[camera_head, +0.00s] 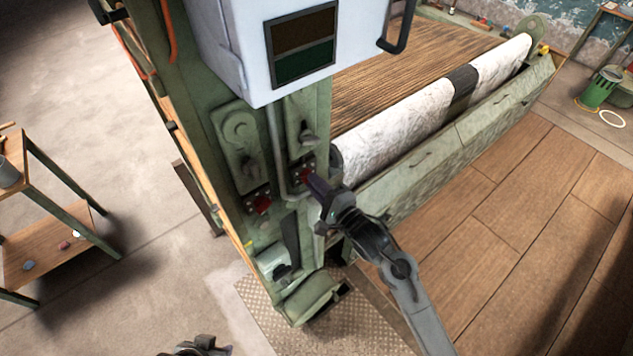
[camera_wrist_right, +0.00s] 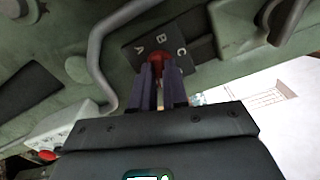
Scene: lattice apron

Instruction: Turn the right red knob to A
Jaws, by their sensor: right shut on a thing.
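The right red knob (camera_head: 304,175) sits on a dark plate on the green machine post. In the right wrist view the knob (camera_wrist_right: 156,63) shows between my fingertips, and its plate (camera_wrist_right: 174,45) carries the letters A, B and C. My right gripper (camera_head: 312,183) is shut on this knob; its dark fingers (camera_wrist_right: 158,82) hide part of it. I cannot tell which letter the knob points to. The left red knob (camera_head: 261,203) is on its own plate, lower left, untouched. A dark part at the bottom edge, perhaps my left gripper (camera_head: 197,348), is cut off, its jaws unclear.
A grey pipe (camera_head: 276,150) runs down between the two knobs. A white box (camera_head: 295,45) with a dark panel hangs above. A grey lever (camera_head: 308,134) is just above the right knob. A white roll (camera_head: 400,130) lies to the right. Open wooden floor (camera_head: 530,230) is at right.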

